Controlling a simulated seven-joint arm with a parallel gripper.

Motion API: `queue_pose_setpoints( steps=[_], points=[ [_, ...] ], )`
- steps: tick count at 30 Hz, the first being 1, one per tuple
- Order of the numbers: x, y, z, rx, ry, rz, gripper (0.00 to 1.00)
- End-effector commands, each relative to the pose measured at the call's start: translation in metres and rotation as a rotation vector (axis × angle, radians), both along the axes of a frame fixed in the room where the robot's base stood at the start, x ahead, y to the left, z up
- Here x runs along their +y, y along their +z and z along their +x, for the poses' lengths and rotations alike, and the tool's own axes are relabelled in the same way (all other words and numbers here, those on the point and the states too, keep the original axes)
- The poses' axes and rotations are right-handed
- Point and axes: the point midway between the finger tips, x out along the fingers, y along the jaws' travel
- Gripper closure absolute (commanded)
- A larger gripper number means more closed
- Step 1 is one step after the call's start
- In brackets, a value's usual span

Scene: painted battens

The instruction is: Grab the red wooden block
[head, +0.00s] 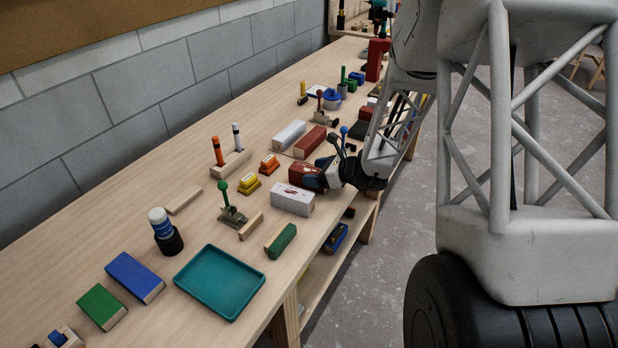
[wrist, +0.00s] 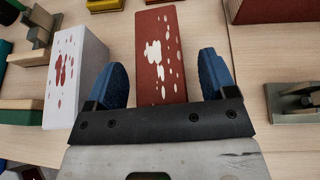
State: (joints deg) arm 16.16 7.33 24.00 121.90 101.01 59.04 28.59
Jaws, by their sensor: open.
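A red block with white paint splashes (wrist: 160,55) lies on the wooden bench, its near end between my gripper's blue fingers. It also shows in the head view (head: 300,173), partly hidden by the gripper. My gripper (wrist: 163,68) is open, with one finger on each side of the block and a visible gap to each. In the head view the gripper (head: 316,174) is low at the bench's front edge. A second red block (head: 311,142) lies farther along the bench, beside a plain white block (head: 288,134).
A white block with red splashes (wrist: 75,75) lies close left of the left finger. A metal-and-wood tool (wrist: 294,103) is to the right. A green block (head: 281,240), a teal tray (head: 220,283) and a yellow block (head: 249,185) stand on the bench.

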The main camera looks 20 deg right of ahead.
Motion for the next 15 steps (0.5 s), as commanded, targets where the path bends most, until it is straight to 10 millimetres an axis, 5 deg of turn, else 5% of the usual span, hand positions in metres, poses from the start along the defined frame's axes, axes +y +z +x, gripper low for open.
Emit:
queue_pose_setpoints(
  steps=[15],
  points=[
    [-0.0002, 0.0002, 0.0000, 0.000, 0.000, 0.000, 0.27]
  ],
)
